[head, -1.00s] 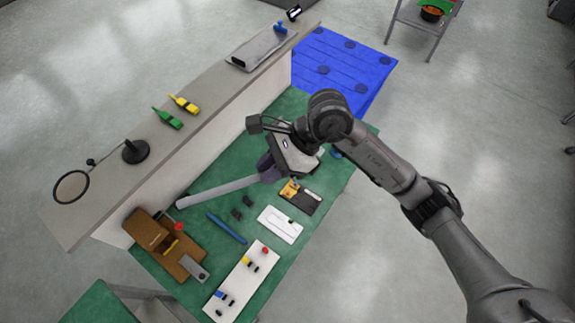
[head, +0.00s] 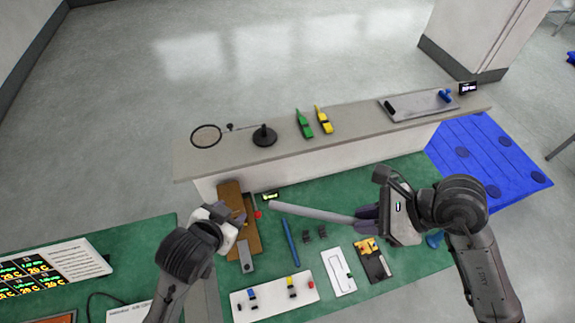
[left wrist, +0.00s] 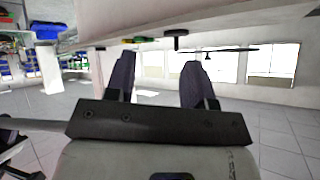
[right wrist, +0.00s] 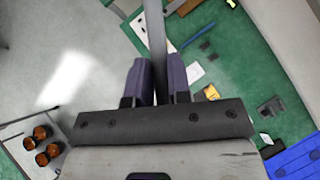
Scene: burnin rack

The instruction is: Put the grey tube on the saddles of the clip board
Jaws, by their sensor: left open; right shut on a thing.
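The long grey tube (head: 310,212) is held near its right end by my right gripper (head: 368,219), with its free end pointing left above the green mat. In the right wrist view the tube (right wrist: 155,40) passes between the fingers (right wrist: 156,82). My left gripper (head: 222,213) is open and empty by the brown wooden block; its fingers (left wrist: 157,82) stand apart in the left wrist view. Two small black pieces (head: 314,234) on the mat look like saddles. A white board (head: 272,301) bears blue, yellow and red parts; I cannot tell which is the clip board.
A brown wooden fixture (head: 238,220) stands at mid left, with a blue bar (head: 289,243) near it. A white plate (head: 338,272) and a dark tray (head: 377,267) lie at the front right. A raised grey shelf (head: 350,128) runs along the back.

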